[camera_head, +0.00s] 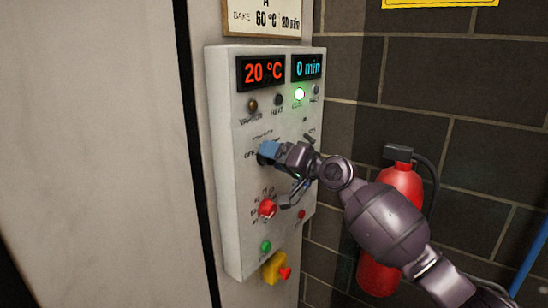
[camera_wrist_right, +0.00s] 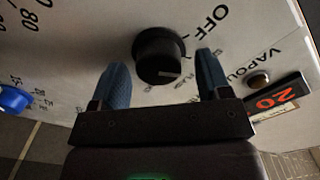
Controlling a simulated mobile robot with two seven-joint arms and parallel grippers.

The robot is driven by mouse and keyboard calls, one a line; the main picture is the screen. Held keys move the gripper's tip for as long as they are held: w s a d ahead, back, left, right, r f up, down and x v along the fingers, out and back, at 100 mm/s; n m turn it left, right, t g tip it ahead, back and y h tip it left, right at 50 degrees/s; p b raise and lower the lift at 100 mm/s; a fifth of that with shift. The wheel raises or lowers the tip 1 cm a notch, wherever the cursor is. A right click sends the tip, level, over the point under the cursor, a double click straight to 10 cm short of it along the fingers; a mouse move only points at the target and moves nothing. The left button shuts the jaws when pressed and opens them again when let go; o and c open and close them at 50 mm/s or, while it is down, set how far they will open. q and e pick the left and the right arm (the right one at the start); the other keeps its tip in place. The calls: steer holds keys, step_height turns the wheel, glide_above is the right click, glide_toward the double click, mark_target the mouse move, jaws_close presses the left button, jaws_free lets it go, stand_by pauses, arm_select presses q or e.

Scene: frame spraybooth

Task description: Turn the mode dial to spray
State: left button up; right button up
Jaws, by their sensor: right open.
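The mode dial, a black round knob (camera_wrist_right: 158,50), stands on the pale control panel (camera_head: 232,215). A short pale mark shows on the knob; I cannot tell for sure which label it points at. In the right wrist view my right gripper (camera_wrist_right: 162,68) is open, with one blue finger on each side of the knob and gaps visible. My left gripper is not in view.
A fire extinguisher (camera_head: 379,278) stands behind my right arm.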

steer(key=b+v, duration=0.1)
steer(key=v, duration=0.9)
steer(key=shift+d, duration=0.1)
